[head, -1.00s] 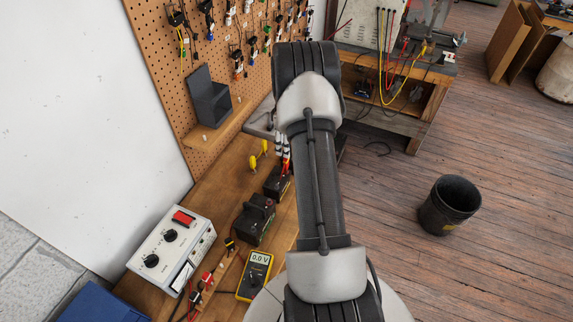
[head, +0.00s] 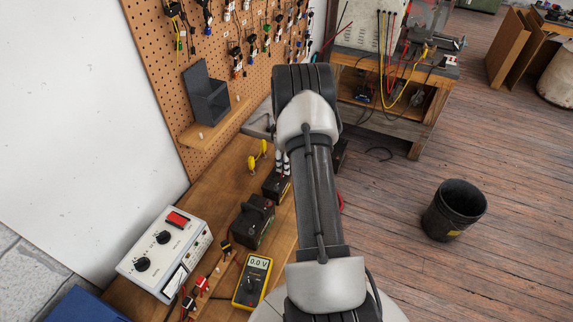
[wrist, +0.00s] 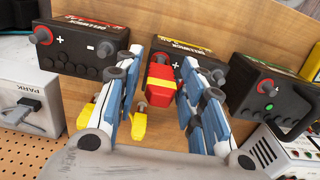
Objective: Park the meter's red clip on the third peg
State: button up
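The meter's red clip (wrist: 160,82), with a yellow band, is at the middle battery (wrist: 203,72) in the wrist view, hiding part of its plus end. My gripper (wrist: 158,68) has its blue and white fingers on either side of the clip, with a narrow gap visible on the left. I see no clear grip on it. In the head view the fingertips (head: 283,163) are just above that battery, and the clip is hidden. The yellow meter (head: 253,283) reads 0.0 V. A bare peg (head: 218,267) stands near the black clip (head: 226,247) and a red clip (head: 202,285).
A larger battery (head: 252,221) stands nearer, and another battery (wrist: 85,45) is on the other side. Two yellow pieces (head: 258,156) stand close to my fingers. A power supply (head: 163,252), pegboard (head: 165,85) and small shelf (head: 213,128) line the left.

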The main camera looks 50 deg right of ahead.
jog(key=c, duration=0.5)
jog(key=shift+r, duration=0.1)
jog(key=shift+r+p, duration=0.9)
jog(key=shift+r, duration=1)
